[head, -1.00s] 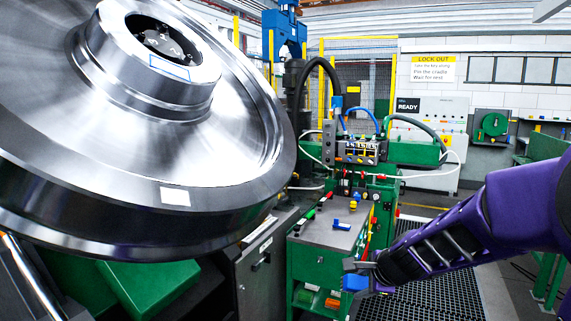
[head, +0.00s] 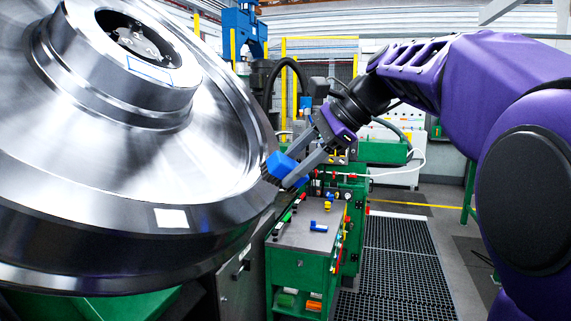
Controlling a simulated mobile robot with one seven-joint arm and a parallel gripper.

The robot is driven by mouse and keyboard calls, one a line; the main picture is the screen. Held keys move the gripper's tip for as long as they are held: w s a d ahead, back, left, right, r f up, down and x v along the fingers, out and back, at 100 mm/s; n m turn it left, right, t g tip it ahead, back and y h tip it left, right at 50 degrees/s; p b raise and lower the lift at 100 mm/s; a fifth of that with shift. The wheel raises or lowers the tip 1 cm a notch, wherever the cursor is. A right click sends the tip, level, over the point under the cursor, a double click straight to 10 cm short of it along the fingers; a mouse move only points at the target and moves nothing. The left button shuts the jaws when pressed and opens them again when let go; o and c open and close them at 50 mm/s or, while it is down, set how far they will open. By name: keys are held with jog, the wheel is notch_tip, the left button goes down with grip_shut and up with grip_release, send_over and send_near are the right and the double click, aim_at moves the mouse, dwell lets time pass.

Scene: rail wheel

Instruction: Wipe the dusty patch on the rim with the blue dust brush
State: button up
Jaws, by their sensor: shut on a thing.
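The large steel rail wheel (head: 105,180) fills the left of the head view, tilted, with its hub at the upper left. A pale rectangular patch (head: 171,219) shows on its rim near the lower right. My gripper (head: 296,173) is shut on the blue dust brush (head: 284,167) at the wheel's right edge. The dark bristles point left toward the rim; I cannot tell whether they touch it. The brush is up and to the right of the pale patch. No distinct dust shows on the rim from here.
A green tool cart (head: 305,240) stands below and beyond my gripper, with small coloured items on top. A blue press (head: 243,35) and yellow guard posts stand behind. A dark floor grating (head: 395,275) lies clear to the right of the cart.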

aim_at(251, 205)
jog(key=shift+b+x, duration=0.4)
jog(key=shift+x, duration=2.4)
jog(key=shift+x, duration=1)
jog(key=shift+w+d+r+p, duration=0.15)
jog(key=shift+w+d, duration=0.25)
jog(key=shift+w, duration=0.55)
jog(key=shift+w+d+f+p, duration=0.1)
jog(key=shift+w+d+p, duration=0.2)
jog(key=shift+w, duration=0.6)
jog(key=shift+s+a+f+b, duration=0.1)
jog(key=shift+s+a+b, duration=0.15)
jog(key=shift+s, duration=0.4)
jog(key=shift+s+a+f+b, duration=0.1)
jog(key=shift+s+a+b, duration=0.15)
jog(key=shift+s, duration=0.35)
jog(key=shift+s+a+f+b, duration=0.1)
jog(key=shift+s+a+b, duration=0.2)
jog(key=shift+s, duration=0.35)
